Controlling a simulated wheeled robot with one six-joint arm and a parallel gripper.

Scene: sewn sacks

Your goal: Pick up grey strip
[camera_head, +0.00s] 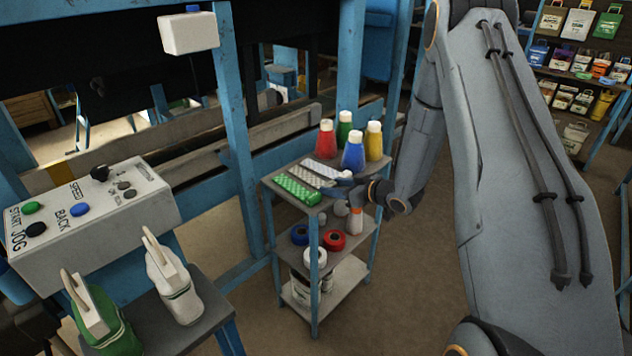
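The grey strip (309,177) lies flat on the top shelf of a small blue-framed cart (284,175). It lies between a green strip with light markings (297,190) and a white strip (326,169). My gripper (341,181) is at the right end of the strips, low over the cart top, close to the right ends of the grey and white strips. It is small in the picture and its fingers are partly hidden, so I cannot tell whether it touches a strip or is open.
Red (326,142), green (344,127), blue (353,153) and yellow (373,142) cones of thread stand behind the strips. Tape rolls (333,240) lie on the shelf below. A control box (90,210) and sacks (174,285) are at left. Floor right of the cart is clear.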

